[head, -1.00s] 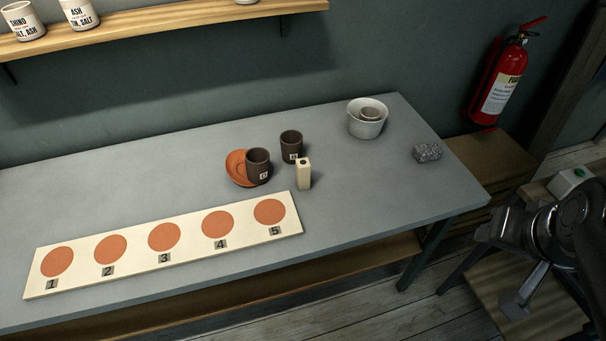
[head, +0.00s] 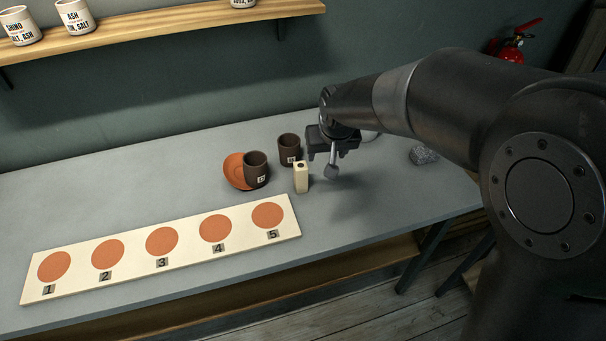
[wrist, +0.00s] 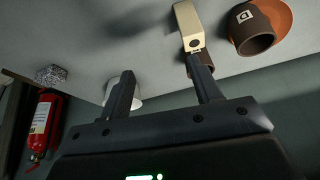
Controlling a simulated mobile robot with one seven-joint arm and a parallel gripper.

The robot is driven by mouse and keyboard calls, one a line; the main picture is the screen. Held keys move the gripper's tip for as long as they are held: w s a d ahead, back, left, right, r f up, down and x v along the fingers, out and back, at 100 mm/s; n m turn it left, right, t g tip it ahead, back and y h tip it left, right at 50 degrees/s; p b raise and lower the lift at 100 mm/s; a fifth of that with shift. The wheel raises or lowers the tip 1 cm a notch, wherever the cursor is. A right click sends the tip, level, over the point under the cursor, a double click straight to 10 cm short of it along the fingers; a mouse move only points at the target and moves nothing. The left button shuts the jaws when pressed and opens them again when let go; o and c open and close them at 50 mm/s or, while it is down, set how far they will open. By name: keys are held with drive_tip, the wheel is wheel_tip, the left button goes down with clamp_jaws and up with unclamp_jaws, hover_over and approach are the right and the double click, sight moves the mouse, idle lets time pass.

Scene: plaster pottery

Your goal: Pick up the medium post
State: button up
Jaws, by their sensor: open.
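The post (head: 301,178) is a small cream block with a dark hole in its top. It stands upright on the grey table, in front of the dark cups. In the wrist view the post (wrist: 187,20) is at the top, beyond the tip of the right finger. My gripper (head: 325,160) is open and empty, just right of the post and above the table. In the wrist view my gripper (wrist: 160,68) has its fingers apart with nothing between them; the post lies outside that gap.
Two dark cups (head: 256,170) (head: 288,150) and a terracotta saucer (head: 233,170) stand close left of and behind the post. A numbered board (head: 135,262) with orange circles lies in front. A white bowl (wrist: 138,101) and grey speckled block (head: 423,155) are to the right.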

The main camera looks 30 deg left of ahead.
hover_over(301, 167)
drive_tip(key=s+d, duration=0.2)
wheel_tip(301, 167, down, 4)
drive_tip(key=r, duration=0.1)
drive_tip(key=shift+n, duration=0.5)
drive_tip(key=x, duration=0.5)
drive_tip(key=shift+a, duration=0.1)
drive_tip(key=shift+x, duration=3.2)
drive_tip(key=shift+s, duration=0.2)
drive_tip(key=shift+c, duration=0.2)
drive_tip(key=c, duration=1.2)
